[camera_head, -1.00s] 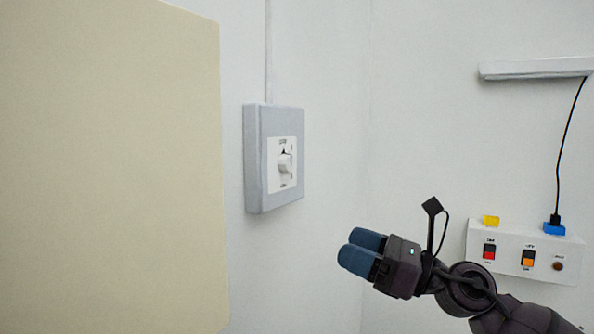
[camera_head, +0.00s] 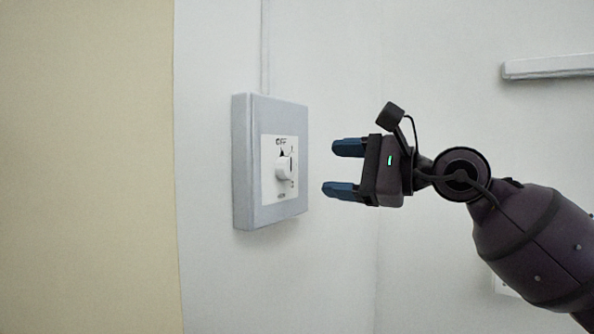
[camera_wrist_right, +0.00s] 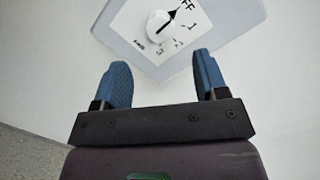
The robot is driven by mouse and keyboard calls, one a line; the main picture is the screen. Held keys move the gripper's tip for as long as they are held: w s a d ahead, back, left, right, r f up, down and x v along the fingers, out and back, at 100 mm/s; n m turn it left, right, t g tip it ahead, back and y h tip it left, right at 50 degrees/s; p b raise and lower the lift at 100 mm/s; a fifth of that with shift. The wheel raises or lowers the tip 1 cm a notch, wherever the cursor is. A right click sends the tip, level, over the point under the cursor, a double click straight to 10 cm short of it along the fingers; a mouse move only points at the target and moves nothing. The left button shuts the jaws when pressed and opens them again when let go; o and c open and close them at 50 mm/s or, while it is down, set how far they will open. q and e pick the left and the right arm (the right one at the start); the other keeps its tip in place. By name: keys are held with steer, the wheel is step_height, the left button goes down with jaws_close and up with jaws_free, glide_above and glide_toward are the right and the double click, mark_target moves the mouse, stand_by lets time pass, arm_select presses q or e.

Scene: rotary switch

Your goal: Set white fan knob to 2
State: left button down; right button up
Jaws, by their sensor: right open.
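The white fan knob (camera_head: 284,169) sits on a white dial plate (camera_head: 268,185) set in a grey wall box (camera_head: 256,215). In the right wrist view the knob (camera_wrist_right: 160,28) has a dark pointer aimed toward the OFF mark, with 1, 2 and 3 around it. My right gripper (camera_head: 340,170) is open and empty, to the right of the box and apart from the knob. In the right wrist view its two blue fingers (camera_wrist_right: 160,80) are spread, with the knob beyond them. My left gripper is not in view.
A cream panel (camera_head: 85,165) fills the left side of the head view. A white bar-like fixture (camera_head: 548,67) is on the right wall. The wall space between the box and my right gripper is clear.

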mark_target(291, 168)
steer(key=x, duration=0.6)
steer(key=shift+w+a+f+b, duration=0.1)
steer(key=shift+w+a+b, duration=0.15)
steer(key=shift+a+b, duration=0.15)
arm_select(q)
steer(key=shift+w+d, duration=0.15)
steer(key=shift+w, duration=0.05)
arm_select(e)
steer(key=shift+w+a, duration=0.2)
steer(key=shift+a, duration=0.25)
